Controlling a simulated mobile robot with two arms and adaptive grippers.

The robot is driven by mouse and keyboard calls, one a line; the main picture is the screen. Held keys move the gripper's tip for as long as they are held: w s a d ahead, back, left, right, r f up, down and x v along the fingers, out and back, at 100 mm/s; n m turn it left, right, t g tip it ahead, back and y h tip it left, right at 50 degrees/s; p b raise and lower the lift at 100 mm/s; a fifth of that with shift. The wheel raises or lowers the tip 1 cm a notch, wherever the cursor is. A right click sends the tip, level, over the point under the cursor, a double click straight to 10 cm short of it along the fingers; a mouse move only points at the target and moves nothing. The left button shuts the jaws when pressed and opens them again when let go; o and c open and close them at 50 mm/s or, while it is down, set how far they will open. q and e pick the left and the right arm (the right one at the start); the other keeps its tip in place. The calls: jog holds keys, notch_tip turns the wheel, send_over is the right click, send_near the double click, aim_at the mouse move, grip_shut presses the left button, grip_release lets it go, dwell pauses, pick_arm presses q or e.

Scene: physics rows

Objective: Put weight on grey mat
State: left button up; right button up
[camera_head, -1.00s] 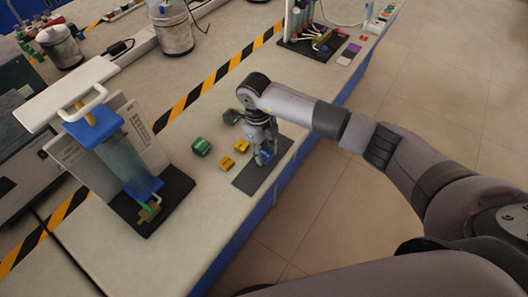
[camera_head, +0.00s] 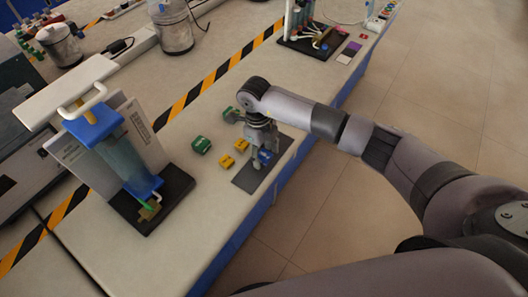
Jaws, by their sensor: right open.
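The grey mat (camera_head: 245,179) lies flat near the front edge of the bench. A blue weight (camera_head: 265,156) rests on the right part of the mat, partly hidden by my gripper. Two yellow weights stand at the mat's far left edge, one (camera_head: 241,145) behind the other (camera_head: 226,161). A green weight (camera_head: 201,145) is on the bench to their left, and another green one (camera_head: 231,114) is farther back, beside my wrist. My right gripper (camera_head: 257,163) points down over the mat, open, with its fingertips next to the blue weight. My left gripper is out of view.
A blue press-like device (camera_head: 122,160) on a dark base stands at the left. A yellow-black striped line (camera_head: 205,88) crosses the bench. Another apparatus (camera_head: 300,25) stands at the back. The bench in front of the green weight is clear.

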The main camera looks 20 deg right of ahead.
aim_at(260, 153)
jog(key=shift+r, duration=0.1)
jog(key=shift+r, duration=0.2)
notch_tip(260, 153, up, 12)
jog(key=w+b, duration=0.1)
jog(key=b, duration=0.1)
jog(key=shift+a+f, duration=0.15)
jog(key=shift+a, duration=0.25)
